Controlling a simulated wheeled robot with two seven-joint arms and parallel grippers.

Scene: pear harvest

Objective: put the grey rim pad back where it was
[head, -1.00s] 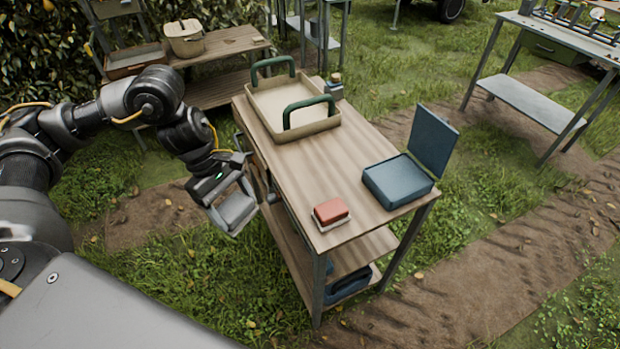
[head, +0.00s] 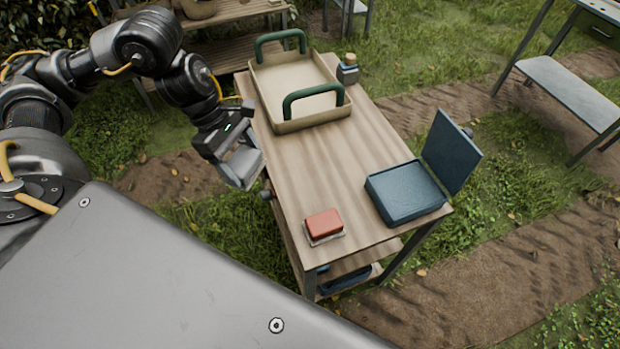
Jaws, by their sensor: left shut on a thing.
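My left gripper (head: 236,146) is shut on the grey rim pad (head: 243,167). It holds the pad in the air just off the left long edge of the wooden table (head: 305,165). The gripper's fingers and the pad overlap, so part of the pad is hidden. A beige tray (head: 290,125) with two green handles stands at the far end of the table. My right gripper is not in view.
A red block (head: 323,222) on a small pale base lies near the table's front left corner. A blue case (head: 407,193) with its lid up stands at the right edge. A small bottle (head: 347,68) stands beside the tray. The table's middle is clear.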

